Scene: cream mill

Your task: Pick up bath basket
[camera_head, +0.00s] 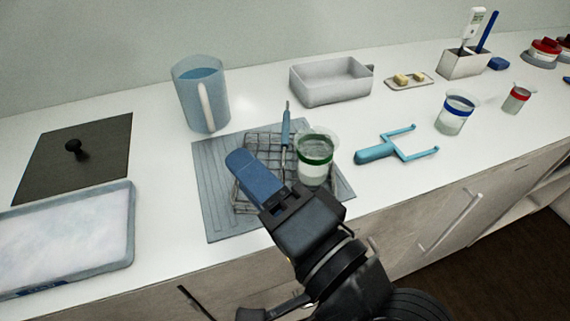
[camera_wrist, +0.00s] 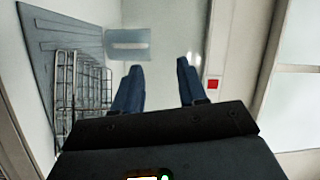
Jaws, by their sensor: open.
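The bath basket, a wire basket (camera_head: 240,198), sits on a ribbed grey mat (camera_head: 213,190) near the counter's front edge. My gripper (camera_head: 243,163) is in front of and over its left part in the head view and hides some of it. In the wrist view the basket (camera_wrist: 82,92) stands left of my open gripper (camera_wrist: 158,70), outside the gap between the blue fingers. No wire shows between the fingers. A blue-handled rod (camera_head: 286,126) stands up at the basket's back. A green-banded beaker (camera_head: 315,158) is at its right; I cannot tell whether inside.
A handled jug (camera_head: 203,96) and a grey tub (camera_head: 330,82) stand behind. A turquoise fork-shaped tool (camera_head: 378,152) and a blue-banded beaker (camera_head: 455,115) are at right. A pale-filled tray (camera_head: 128,238) and a dark lidded plate (camera_head: 58,172) are at left.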

